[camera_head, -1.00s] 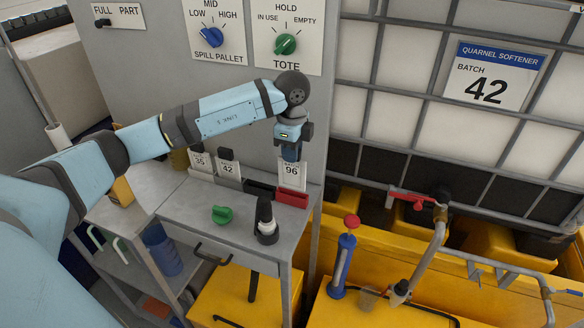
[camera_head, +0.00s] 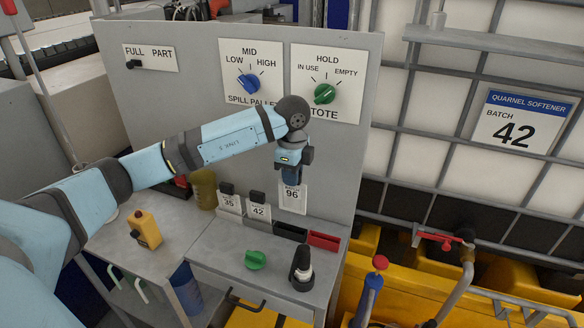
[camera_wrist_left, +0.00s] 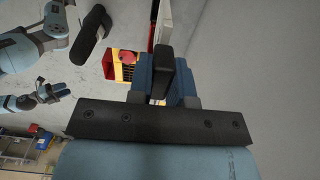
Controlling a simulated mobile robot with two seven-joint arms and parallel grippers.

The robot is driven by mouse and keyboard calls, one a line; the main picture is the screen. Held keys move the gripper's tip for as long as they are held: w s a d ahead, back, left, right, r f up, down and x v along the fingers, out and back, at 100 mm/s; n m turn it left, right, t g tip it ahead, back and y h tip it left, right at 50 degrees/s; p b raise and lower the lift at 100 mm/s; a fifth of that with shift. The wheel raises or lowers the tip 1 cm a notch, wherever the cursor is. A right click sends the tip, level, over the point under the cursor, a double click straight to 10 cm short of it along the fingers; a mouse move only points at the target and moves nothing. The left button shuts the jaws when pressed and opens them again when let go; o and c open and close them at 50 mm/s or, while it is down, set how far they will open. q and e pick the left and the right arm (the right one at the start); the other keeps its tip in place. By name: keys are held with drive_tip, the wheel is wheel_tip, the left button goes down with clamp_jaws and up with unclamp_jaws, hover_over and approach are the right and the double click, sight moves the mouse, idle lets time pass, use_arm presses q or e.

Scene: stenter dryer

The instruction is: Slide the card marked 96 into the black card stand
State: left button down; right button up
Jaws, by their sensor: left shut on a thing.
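The white card marked 96 (camera_head: 292,197) hangs upright in my left gripper (camera_head: 291,179), which is shut on its top end. In the left wrist view a dark tab (camera_wrist_left: 162,72) sits between the fingers. The black card stand (camera_head: 290,231) is empty on the grey bench, right of the card marked 42 (camera_head: 259,211). The lower edge of card 96 shows above the black stand, apart from it. An arm that looks like my right one is small at the left of the wrist view, with its gripper (camera_wrist_left: 52,93) too small to judge.
The red card stand (camera_head: 325,241) is empty, right of the black one. The card marked 35 (camera_head: 228,204) stands at the left. A grey panel (camera_head: 345,150) rises close behind.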

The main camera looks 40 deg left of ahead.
sight(290, 192)
use_arm(q)
drive_tip(key=shift+s+a, duration=0.1)
drive_tip(key=shift+a, duration=0.25)
drive_tip(key=shift+d, duration=0.15)
drive_tip(key=shift+f, duration=0.4)
drive_tip(key=shift+f+b, duration=1.25)
drive_tip(key=shift+f, duration=0.55)
drive_tip(key=shift+f+b, duration=0.35)
drive_tip(key=shift+f, duration=0.4)
